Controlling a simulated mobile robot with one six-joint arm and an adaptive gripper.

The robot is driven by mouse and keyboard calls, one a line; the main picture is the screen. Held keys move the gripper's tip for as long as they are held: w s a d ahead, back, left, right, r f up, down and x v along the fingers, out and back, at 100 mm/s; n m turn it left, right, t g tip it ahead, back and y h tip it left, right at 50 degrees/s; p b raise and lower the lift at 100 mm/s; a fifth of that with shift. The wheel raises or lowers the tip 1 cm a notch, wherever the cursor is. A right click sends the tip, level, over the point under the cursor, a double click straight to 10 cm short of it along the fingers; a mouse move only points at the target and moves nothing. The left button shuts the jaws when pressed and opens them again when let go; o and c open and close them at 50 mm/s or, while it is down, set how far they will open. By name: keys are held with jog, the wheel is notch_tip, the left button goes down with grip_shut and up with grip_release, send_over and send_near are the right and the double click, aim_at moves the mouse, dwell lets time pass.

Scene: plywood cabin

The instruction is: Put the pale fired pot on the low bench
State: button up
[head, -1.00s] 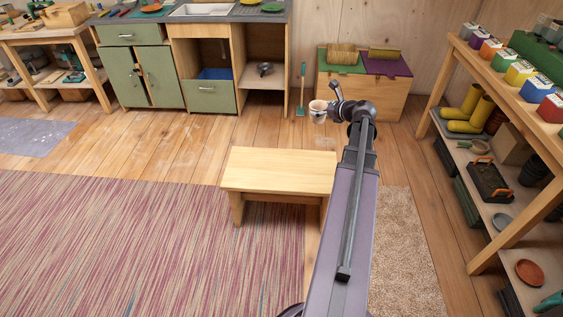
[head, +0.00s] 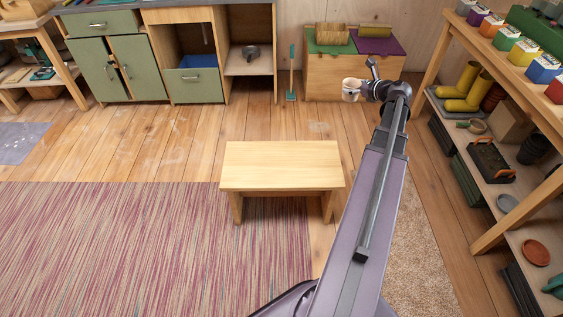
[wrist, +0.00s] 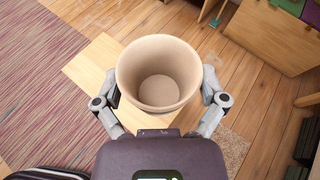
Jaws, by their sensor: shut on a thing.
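The pale fired pot (wrist: 158,75) is upright and empty in the wrist view, with a finger of my gripper (wrist: 160,92) on each side of it. My gripper is shut on it. In the head view the pot (head: 351,91) is small, held at the end of my arm, with my gripper (head: 362,90) at its right side. The low bench (head: 281,165) is a pale wooden bench with a bare top, nearer and to the left of the pot. In the wrist view a part of the bench top (wrist: 88,68) shows beyond the pot's left side.
A striped rug (head: 140,245) lies left of the bench and a beige mat (head: 415,250) lies right. A shelf rack (head: 500,225) with boots and trays stands at the right. A wooden chest (head: 350,75) and green cabinets (head: 125,65) line the back. Floor around the bench is clear.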

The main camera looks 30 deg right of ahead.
jog(key=shift+w+a, duration=0.1)
jog(key=shift+a, duration=0.05)
jog(key=shift+a+f+b, duration=0.2)
jog(key=shift+f+b, duration=0.35)
jog(key=a+f+n+y+b, duration=0.1)
jog(key=a+f+b, duration=0.3)
jog(key=f+b, duration=0.8)
jog(key=s+a+f+n+g+y+b, duration=0.1)
jog(key=a+f+b, duration=0.3)
jog(key=f+b, duration=0.8)
jog(key=s+a+f+n+y+b, duration=0.1)
jog(key=a+f+n+y+b, duration=0.1)
jog(key=f+b, duration=1)
jog(key=shift+s+a+f+y+b, duration=0.15)
jog(key=shift+a+f+y+b, duration=0.3)
jog(key=shift+a, duration=0.65)
jog(key=shift+r, duration=0.15)
jog(key=b, duration=0.1)
send_over(304, 162)
jog(key=shift+a+f, duration=0.15)
jog(key=shift+f, duration=0.6)
jog(key=shift+f, duration=0.1)
jog(key=shift+f+b, duration=1.7)
jog(key=shift+b, duration=0.2)
